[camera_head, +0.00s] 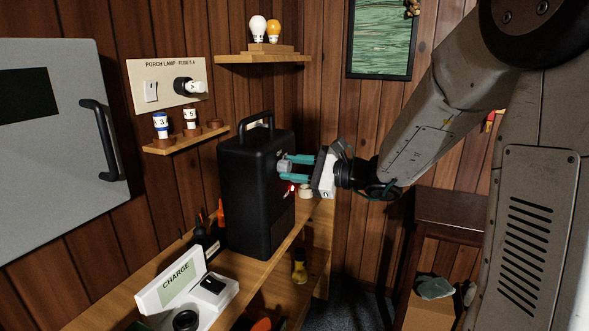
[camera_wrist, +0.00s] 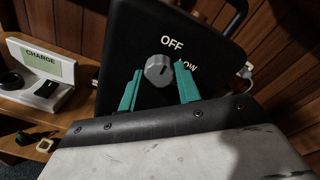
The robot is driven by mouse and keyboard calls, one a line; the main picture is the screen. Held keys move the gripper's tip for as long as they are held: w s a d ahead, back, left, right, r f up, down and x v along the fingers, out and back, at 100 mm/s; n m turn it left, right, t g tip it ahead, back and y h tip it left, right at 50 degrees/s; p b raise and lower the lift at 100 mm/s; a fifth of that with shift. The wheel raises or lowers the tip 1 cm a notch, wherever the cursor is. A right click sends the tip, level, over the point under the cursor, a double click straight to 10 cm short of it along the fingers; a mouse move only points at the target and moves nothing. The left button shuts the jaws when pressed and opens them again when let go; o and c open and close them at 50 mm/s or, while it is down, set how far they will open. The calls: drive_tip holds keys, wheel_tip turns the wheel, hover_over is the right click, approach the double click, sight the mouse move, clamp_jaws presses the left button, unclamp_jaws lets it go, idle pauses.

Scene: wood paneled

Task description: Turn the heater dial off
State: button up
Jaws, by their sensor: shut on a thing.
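The heater (camera_head: 248,190) is a tall black box with a top handle, standing on a wooden bench. Its round grey dial (camera_wrist: 159,70) shows in the wrist view, with OFF printed above it and LOW to its upper right, partly covered by a finger. Where the dial points is too small to tell surely. My gripper (camera_head: 285,168) reaches the heater's front from the right, its two teal fingers on either side of the dial, shut on it. The fingers also show in the wrist view (camera_wrist: 160,88). A small red glow shows just below the fingers in the head view.
A white CHARGE unit (camera_head: 195,290) and dark bottles with orange tops (camera_head: 213,235) stand left of the heater. A shelf with bulbs (camera_head: 262,57) and a PORCH LAMP panel (camera_head: 165,82) are on the wall. A yellow bulb (camera_head: 299,267) is below the bench top.

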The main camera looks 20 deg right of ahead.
idle(0.3)
drive_tip(key=o, duration=1)
drive_tip(key=v, duration=0.7)
drive_tip(key=shift+s+d, duration=0.3)
drive_tip(key=shift+f, duration=0.1)
